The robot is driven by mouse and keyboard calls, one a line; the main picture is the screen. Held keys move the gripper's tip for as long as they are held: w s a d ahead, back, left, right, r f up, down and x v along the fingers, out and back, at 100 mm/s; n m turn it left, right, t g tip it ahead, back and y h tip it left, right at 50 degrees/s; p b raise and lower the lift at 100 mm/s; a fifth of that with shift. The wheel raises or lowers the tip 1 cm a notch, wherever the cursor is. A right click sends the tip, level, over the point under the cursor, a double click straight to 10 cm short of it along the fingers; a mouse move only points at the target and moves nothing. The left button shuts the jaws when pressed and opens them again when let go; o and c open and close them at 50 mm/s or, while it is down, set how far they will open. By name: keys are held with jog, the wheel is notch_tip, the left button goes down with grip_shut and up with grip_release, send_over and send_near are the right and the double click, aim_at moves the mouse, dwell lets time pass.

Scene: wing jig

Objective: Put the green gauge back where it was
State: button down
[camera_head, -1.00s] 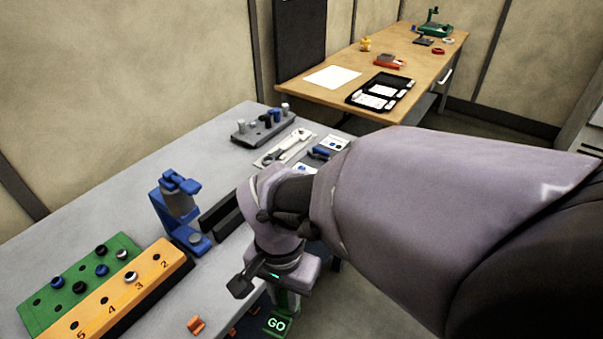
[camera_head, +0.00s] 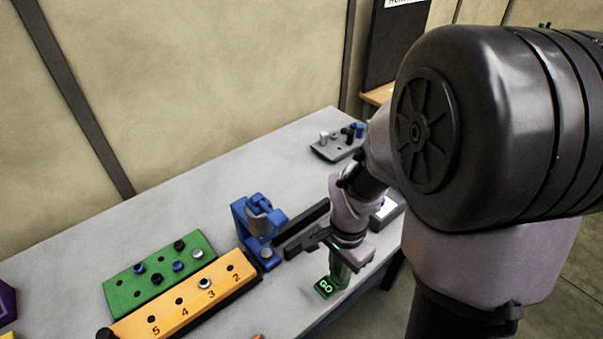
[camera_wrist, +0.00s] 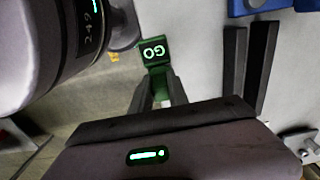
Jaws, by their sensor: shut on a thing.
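The green gauge (camera_head: 326,287) is marked "GO" on its end block. My gripper (camera_head: 341,270) is shut on its green body and holds it by the front edge of the grey table. In the wrist view the gauge (camera_wrist: 154,52) sits at the tips of my gripper (camera_wrist: 160,95), with the "GO" face outward and upside down. I cannot tell whether it touches the table. The part of the gauge between the fingers is mostly hidden.
A blue press-like fixture (camera_head: 257,228) stands left of my gripper, with dark rails (camera_head: 302,231) beside it. An orange numbered block (camera_head: 188,303) and a green peg board (camera_head: 150,265) lie further left. A grey peg holder (camera_head: 335,150) stands behind.

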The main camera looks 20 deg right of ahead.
jog(key=w+d+f, duration=0.1)
jog(key=w+f+b, duration=0.1)
jog(key=w+f, duration=0.1)
jog(key=w+d+f+b, duration=0.1)
jog(key=w, duration=0.1)
jog(key=shift+d+f, duration=0.15)
jog(key=shift+d, duration=0.2)
jog(key=shift+b, duration=0.3)
jog(key=c, duration=1.3)
grip_release()
jog(key=shift+o, duration=0.2)
